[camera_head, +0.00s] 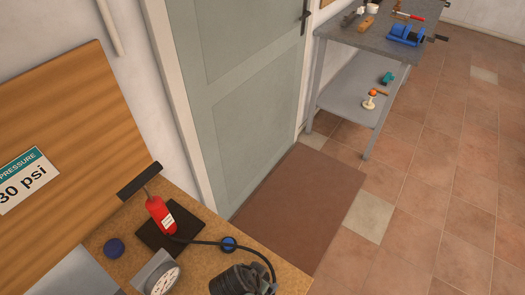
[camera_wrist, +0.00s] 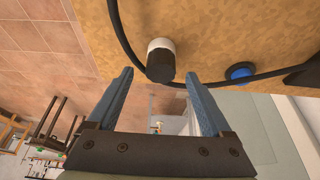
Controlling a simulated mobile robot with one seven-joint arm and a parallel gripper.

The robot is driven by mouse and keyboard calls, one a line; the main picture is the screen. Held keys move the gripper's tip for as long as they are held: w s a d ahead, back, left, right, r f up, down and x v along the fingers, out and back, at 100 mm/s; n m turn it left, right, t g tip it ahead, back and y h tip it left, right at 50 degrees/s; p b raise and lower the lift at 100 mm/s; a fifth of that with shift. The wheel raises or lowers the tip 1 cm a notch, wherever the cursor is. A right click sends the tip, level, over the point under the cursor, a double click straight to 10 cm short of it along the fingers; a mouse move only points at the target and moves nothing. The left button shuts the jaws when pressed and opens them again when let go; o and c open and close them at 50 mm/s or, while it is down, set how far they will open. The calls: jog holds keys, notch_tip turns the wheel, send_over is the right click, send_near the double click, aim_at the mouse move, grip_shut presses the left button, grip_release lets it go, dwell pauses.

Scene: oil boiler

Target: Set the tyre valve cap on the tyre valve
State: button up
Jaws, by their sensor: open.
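In the wrist view my gripper (camera_wrist: 160,75) is open, with two blue fingers apart and nothing clasped. A short cylinder (camera_wrist: 160,61), white at one end and black at the other, shows between and beyond the fingertips against the cork-coloured bench top. I cannot tell whether it is the tyre valve, its cap, or both. A round blue piece (camera_wrist: 240,73) lies right of the fingers; it also shows in the head view (camera_head: 229,243) by the black hose. A dark ribbed thing (camera_head: 238,281) is at the head view's bottom edge, partly cut off.
A red pump cylinder (camera_head: 160,215) stands on a dark pad, its black hose (camera_head: 262,252) curving right across the bench. A dial gauge (camera_head: 162,281) and dark blue disc (camera_head: 114,247) are at left. A door (camera_head: 235,90) and grey workbench (camera_head: 350,98) stand beyond.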

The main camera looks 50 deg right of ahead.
jog(key=shift+x, duration=1.45)
grip_shut()
